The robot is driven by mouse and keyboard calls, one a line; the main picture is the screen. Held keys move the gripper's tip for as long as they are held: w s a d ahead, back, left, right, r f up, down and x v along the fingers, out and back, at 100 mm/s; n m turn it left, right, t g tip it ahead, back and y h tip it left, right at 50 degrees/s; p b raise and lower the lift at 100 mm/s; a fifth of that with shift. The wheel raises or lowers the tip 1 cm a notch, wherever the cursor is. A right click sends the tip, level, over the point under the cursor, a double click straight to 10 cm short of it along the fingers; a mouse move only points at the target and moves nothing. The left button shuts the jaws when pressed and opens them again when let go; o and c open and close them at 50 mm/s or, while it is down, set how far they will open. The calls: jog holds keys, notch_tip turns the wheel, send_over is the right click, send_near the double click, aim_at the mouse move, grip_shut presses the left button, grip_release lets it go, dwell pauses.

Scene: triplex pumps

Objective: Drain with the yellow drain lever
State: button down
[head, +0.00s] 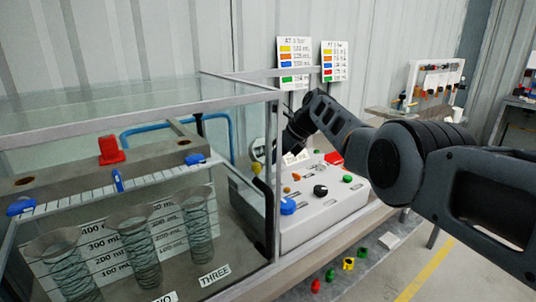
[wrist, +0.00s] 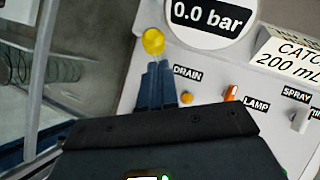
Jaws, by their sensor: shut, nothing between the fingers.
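The yellow drain lever (wrist: 153,41) shows as a round yellow knob in the wrist view, beside the DRAIN label (wrist: 187,72) on the white panel. My gripper (wrist: 158,65) is shut and empty, with its dark blue fingertips just below the knob in the picture. I cannot tell whether the fingertips touch the lever. The lever's stem is hidden. In the head view my arm reaches over the far end of the white control box (head: 330,212), and my gripper is not clearly visible there.
A gauge (wrist: 210,14) reads 0.0 bar. A sign (wrist: 290,50) reads CATCH 200 mL. A glass tank (head: 130,105) with several ribbed cylinders stands left of the box.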

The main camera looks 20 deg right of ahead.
jog(key=w+v, duration=0.1)
jog(key=v, duration=1)
jog(key=shift+w+r, duration=0.15)
jog(key=shift+r, duration=0.15)
